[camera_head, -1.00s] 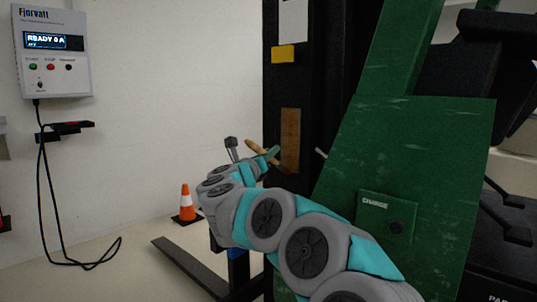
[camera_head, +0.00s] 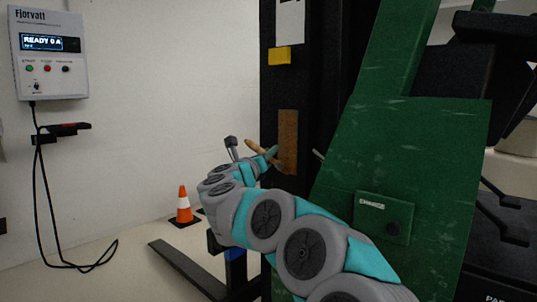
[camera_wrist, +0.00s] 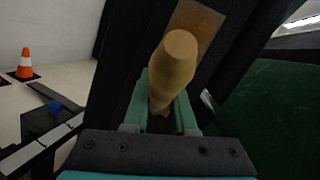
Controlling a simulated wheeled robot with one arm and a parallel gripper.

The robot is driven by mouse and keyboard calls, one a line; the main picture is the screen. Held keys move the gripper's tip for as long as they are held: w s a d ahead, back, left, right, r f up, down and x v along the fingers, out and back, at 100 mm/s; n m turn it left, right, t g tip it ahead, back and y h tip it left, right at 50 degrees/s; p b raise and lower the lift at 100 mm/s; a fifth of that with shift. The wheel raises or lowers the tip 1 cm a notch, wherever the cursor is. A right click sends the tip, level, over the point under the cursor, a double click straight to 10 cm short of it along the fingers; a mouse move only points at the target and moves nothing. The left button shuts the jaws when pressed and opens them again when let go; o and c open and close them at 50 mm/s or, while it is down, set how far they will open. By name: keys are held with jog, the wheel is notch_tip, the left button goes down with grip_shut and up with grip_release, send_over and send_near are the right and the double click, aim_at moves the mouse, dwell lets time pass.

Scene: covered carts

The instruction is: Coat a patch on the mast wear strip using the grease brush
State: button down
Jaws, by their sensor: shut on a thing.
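The mast wear strip (camera_head: 288,135) is a brown upright rectangle on the dark mast (camera_head: 271,90); in the wrist view its upper part (camera_wrist: 196,22) shows beyond the brush handle. The grease brush (camera_head: 253,146) has a tan wooden handle, tilted, with its end toward the upper left. My gripper (camera_head: 270,155) is shut on it, beside the strip's lower left edge. In the wrist view the handle (camera_wrist: 172,68) stands between the green fingers of my gripper (camera_wrist: 160,112). The bristles are hidden, so I cannot tell whether they touch the strip.
The green truck body (camera_head: 420,150) with a charge panel (camera_head: 384,217) stands right of the mast. A fork (camera_head: 187,268) reaches out low at the left. An orange cone (camera_head: 184,206) stands by the wall. A charger box (camera_head: 48,55) with a hanging cable is at upper left.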

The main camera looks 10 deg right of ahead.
jog(key=shift+r+p, duration=0.45)
jog(key=shift+r, duration=0.95)
jog(key=shift+r, duration=0.1)
jog(key=shift+r+p, duration=0.7)
jog(key=shift+r, duration=0.8)
jog(key=shift+r, duration=0.15)
jog(key=shift+r+p, duration=0.75)
jog(key=shift+r, duration=0.7)
jog(key=shift+r, duration=0.15)
jog(key=shift+r+p, duration=0.85)
jog(key=shift+r, duration=0.6)
jog(key=shift+d+r+p, duration=0.1)
jog(key=shift+r+p, duration=0.85)
jog(key=shift+r, duration=0.65)
